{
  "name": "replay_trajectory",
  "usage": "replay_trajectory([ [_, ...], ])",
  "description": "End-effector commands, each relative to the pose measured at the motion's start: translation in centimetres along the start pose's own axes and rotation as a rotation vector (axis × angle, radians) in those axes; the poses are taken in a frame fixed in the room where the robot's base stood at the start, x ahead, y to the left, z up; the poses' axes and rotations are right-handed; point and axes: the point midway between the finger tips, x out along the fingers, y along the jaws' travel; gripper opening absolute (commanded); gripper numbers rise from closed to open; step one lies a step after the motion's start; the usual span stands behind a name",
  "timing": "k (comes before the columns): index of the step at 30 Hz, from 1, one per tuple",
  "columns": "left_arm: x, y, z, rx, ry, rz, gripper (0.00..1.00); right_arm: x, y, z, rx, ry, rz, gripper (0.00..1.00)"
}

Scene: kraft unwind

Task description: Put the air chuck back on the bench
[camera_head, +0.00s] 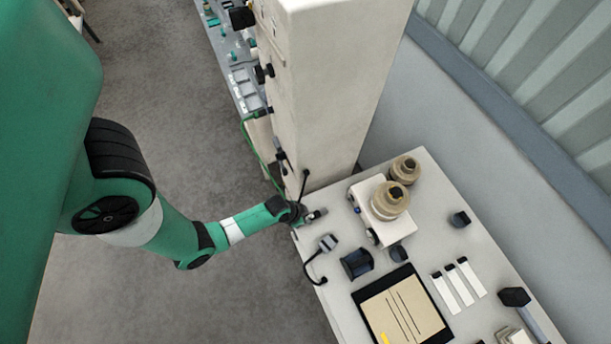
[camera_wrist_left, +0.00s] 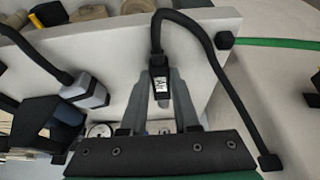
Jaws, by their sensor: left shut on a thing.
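My left gripper (camera_head: 306,215) is at the bench's left corner, beside the foot of the pale column. In the left wrist view its fingers (camera_wrist_left: 160,108) are closed around the air chuck (camera_wrist_left: 160,84), a small dark piece with a white label that seems to read AIR. A black hose rises from the chuck, loops over and runs down to the right. In the head view the chuck is too small to tell from the gripper. The white bench (camera_head: 336,296) lies right of and below the gripper; whether the chuck touches it I cannot tell. My right gripper is not in view.
A grey block tool (camera_head: 328,243) with a black hose lies close by on the bench; it also shows in the left wrist view (camera_wrist_left: 92,92). A dark holder (camera_head: 356,264), tan rolls (camera_head: 389,200) and a framed board (camera_head: 402,308) stand further right. The pale column (camera_head: 325,90) rises just behind.

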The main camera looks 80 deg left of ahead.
Motion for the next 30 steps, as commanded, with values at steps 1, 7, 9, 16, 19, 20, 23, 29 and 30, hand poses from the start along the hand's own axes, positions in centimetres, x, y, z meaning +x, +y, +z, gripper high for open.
replay_trajectory([
  [1, -0.2, 0.0, -0.1, 0.0, 0.001, 0.0, 0.0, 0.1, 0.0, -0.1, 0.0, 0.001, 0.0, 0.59],
  [7, 0.1, 0.0, 0.1, 0.0, 0.0, 0.0, 0.33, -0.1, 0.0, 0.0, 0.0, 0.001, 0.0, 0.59],
  [9, 0.1, 0.0, 0.0, 0.0, 0.0, 0.0, 0.46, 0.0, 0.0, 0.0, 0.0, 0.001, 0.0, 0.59],
  [16, 0.1, 0.0, 0.0, 0.0, 0.0, 0.0, 0.59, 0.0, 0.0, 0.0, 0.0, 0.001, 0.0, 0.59],
  [19, 0.1, 0.0, 0.0, 0.0, 0.0, 0.0, 0.59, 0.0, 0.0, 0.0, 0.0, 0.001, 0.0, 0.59],
  [20, 0.0, 0.0, 0.0, 0.0, 0.0, 0.0, 0.59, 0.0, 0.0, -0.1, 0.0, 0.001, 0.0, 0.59],
  [23, -0.7, 0.0, -0.1, 0.0, 0.0, 0.0, 0.59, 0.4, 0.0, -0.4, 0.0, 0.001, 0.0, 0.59],
  [29, -4.9, 0.0, -0.2, 0.0, 0.001, 0.0, 0.59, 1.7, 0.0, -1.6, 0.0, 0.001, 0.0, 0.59],
  [30, -6.0, 0.0, -0.2, 0.0, 0.002, -0.001, 0.59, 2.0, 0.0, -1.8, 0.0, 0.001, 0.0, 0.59],
])
